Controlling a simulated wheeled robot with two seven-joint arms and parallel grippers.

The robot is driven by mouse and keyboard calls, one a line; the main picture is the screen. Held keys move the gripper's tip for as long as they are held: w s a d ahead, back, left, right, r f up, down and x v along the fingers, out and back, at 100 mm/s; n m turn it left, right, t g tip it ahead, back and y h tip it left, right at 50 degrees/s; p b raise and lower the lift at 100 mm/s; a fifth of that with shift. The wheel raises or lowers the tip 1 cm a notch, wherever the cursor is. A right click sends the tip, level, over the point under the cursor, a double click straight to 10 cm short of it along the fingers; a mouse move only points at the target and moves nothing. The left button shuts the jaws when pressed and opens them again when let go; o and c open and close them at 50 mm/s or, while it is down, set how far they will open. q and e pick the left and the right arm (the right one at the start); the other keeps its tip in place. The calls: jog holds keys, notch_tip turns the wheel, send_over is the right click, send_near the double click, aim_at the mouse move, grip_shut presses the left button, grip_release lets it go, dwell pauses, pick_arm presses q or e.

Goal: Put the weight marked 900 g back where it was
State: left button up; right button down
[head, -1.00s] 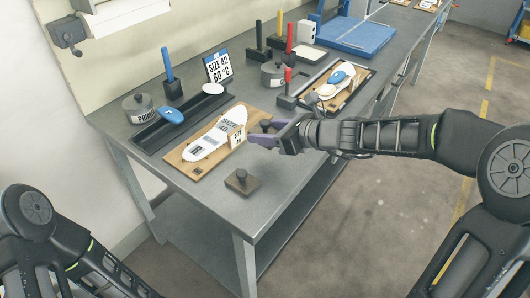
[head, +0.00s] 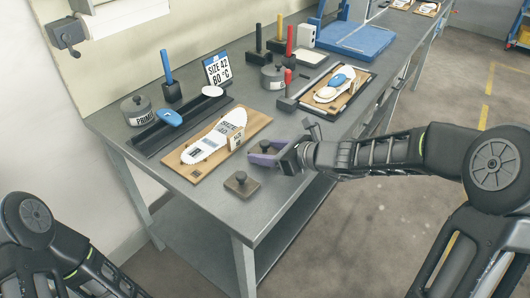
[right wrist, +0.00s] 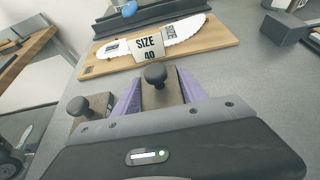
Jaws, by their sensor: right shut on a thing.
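My right gripper (head: 264,155), with purple fingers, is shut on a grey-brown block weight with a dark knob (right wrist: 157,78). It is low over the bench beside the right end of the wooden board; I cannot tell whether the weight touches the bench. A second similar weight (head: 242,184) stands on the bench near the front edge, and it also shows left of my fingers in the right wrist view (right wrist: 88,107). No mark is readable on either weight. My left gripper is out of view.
A wooden board (head: 204,170) with a white insole and a SIZE 40 card lies behind the gripper. A second tray (head: 352,103) with an insole lies to the right. Pots, a blue mouse-shaped thing and colored-handled tools stand behind. Bench front is clear around the loose weight.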

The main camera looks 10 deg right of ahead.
jog(key=shift+r, duration=0.15)
jog(key=c, duration=0.6)
grip_release()
jog(key=shift+f, duration=0.2)
jog(key=shift+r, duration=0.1)
jog(key=shift+d+r, duration=0.1)
jog(key=p+v, duration=0.1)
jog(key=v, duration=1)
jog(key=shift+s+d+r+p, duration=0.1)
jog(key=shift+s+d+p, duration=0.05)
jog(key=shift+s+p, duration=0.2)
